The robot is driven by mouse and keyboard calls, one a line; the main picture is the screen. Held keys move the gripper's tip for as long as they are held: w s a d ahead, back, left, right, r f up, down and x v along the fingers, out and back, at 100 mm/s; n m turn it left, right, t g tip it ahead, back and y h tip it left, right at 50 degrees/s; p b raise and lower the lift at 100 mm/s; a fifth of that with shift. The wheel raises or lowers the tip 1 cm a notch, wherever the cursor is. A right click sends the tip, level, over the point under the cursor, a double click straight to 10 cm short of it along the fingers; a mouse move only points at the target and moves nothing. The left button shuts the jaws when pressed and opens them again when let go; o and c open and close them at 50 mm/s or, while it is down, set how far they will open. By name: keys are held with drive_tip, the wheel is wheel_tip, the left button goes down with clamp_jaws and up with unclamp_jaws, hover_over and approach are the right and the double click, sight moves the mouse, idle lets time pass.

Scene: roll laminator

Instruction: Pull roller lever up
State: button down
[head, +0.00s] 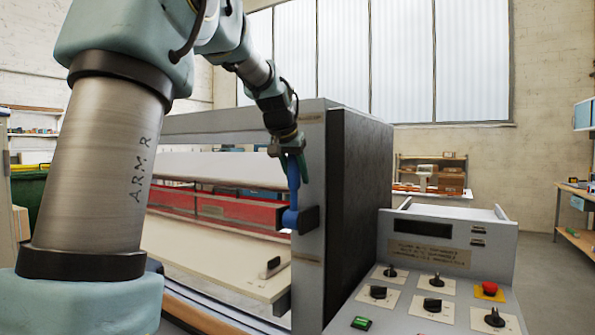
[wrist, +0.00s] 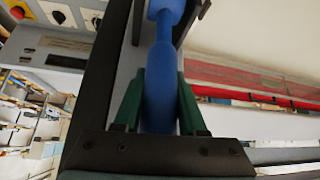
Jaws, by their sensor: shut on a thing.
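The blue roller lever (head: 292,190) is on the end post of the laminator (head: 310,250), joined to a dark bracket (head: 308,219) at its lower end. It points upward from the bracket in the head view. My gripper (head: 293,160) is at the lever's upper end. In the wrist view the blue lever (wrist: 162,85) runs between the two green fingers of my gripper (wrist: 160,105), which are shut on it. The part of the lever deepest between the fingers is hidden by the gripper's dark base.
A control panel (head: 440,280) with black knobs and a red button (head: 489,288) stands to the right of the lever. The red roller section (head: 225,208) and pale feed table (head: 205,250) lie to the left. My arm covers much of the left side.

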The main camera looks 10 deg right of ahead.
sight(292, 157)
drive_tip(key=shift+d, duration=0.1)
drive_tip(key=shift+c, duration=2.3)
unclamp_jaws()
drive_tip(key=shift+w, duration=0.1)
drive_tip(key=b+v, duration=0.3)
drive_tip(key=v, duration=0.7)
drive_tip(key=shift+s+r, duration=0.2)
drive_tip(key=shift+r, duration=0.1)
drive_tip(key=shift+f, duration=0.1)
drive_tip(key=s+a+f+n+g+y, duration=0.15)
drive_tip(key=a+f, duration=0.45)
drive_tip(key=f, duration=0.6)
drive_tip(key=s+a+f+n+g+y, duration=0.1)
drive_tip(key=s+a+f+n, duration=0.3)
drive_tip(key=f, duration=0.8)
drive_tip(key=s+a+f+g, duration=0.1)
drive_tip(key=s+a+f, duration=0.4)
drive_tip(key=s+f, duration=0.2)
drive_tip(key=s+a+f+g+y, duration=0.1)
drive_tip(key=s+a+f, duration=0.3)
drive_tip(key=s+f, duration=0.2)
wheel_tip(292, 157, down, 3)
drive_tip(key=shift+s+a+r, duration=0.15)
drive_tip(key=shift+s+a, duration=0.2)
drive_tip(key=shift+s, duration=0.05)
